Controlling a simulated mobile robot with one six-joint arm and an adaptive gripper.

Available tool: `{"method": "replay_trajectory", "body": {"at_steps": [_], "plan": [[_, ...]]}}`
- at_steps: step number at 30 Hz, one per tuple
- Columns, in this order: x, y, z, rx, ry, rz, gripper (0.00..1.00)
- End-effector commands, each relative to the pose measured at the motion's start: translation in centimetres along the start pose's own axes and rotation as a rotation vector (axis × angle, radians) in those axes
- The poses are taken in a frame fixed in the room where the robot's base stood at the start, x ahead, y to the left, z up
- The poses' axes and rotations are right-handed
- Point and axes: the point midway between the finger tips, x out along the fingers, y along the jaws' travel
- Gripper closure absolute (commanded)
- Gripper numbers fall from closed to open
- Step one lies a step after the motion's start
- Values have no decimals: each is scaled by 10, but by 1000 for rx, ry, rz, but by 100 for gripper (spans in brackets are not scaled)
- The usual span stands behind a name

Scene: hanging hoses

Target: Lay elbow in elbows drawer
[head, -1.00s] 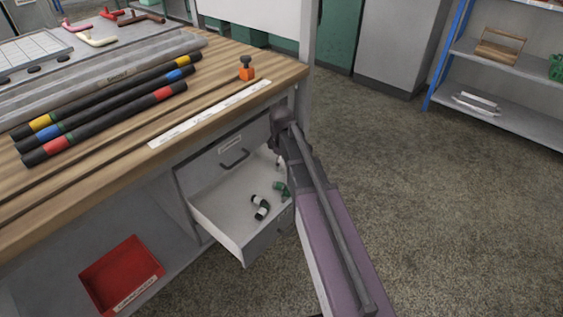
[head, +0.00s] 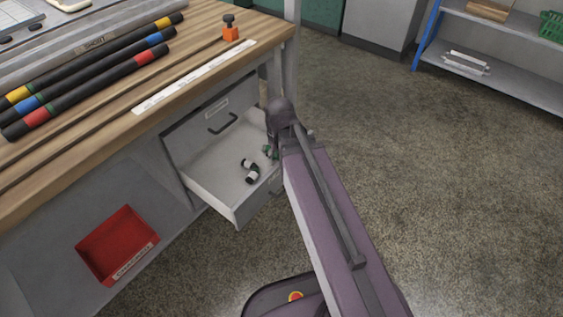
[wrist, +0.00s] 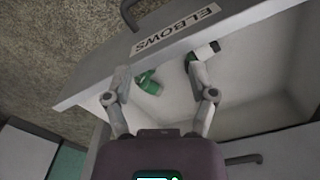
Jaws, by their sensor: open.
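The elbows drawer (head: 205,194) stands pulled out under the bench; its front carries an ELBOWS label (wrist: 176,35) in the wrist view. Two elbows lie inside. One is dark with white bands (head: 250,171); the other, green (head: 270,153), is partly hidden behind my arm in the head view. In the wrist view the green elbow (wrist: 148,84) shows near the left finger, and the white-banded elbow (wrist: 204,62) shows near the right finger. My gripper (wrist: 160,96) is open over the drawer, its fingers spread and nothing visibly clasped. The head view hides my gripper behind the arm.
The wooden bench top (head: 105,120) holds banded black hoses (head: 90,85), a white strip (head: 195,77) and an orange piece (head: 231,30). Open floor (head: 440,190) lies to the right, before a blue-post shelf (head: 490,55).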

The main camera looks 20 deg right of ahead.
Motion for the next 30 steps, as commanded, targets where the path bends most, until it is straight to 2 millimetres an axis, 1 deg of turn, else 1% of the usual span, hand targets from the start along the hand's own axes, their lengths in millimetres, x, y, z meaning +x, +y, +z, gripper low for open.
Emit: {"method": "replay_trajectory", "body": {"at_steps": [1, 3, 7, 30], "plan": [[0, -2, 11, 39, -1, 0, 27], [0, -4, 18, 91, -2, 0, 27], [0, -4, 26, 148, -3, 1, 27], [0, -4, 26, 162, -3, 1, 27]]}}
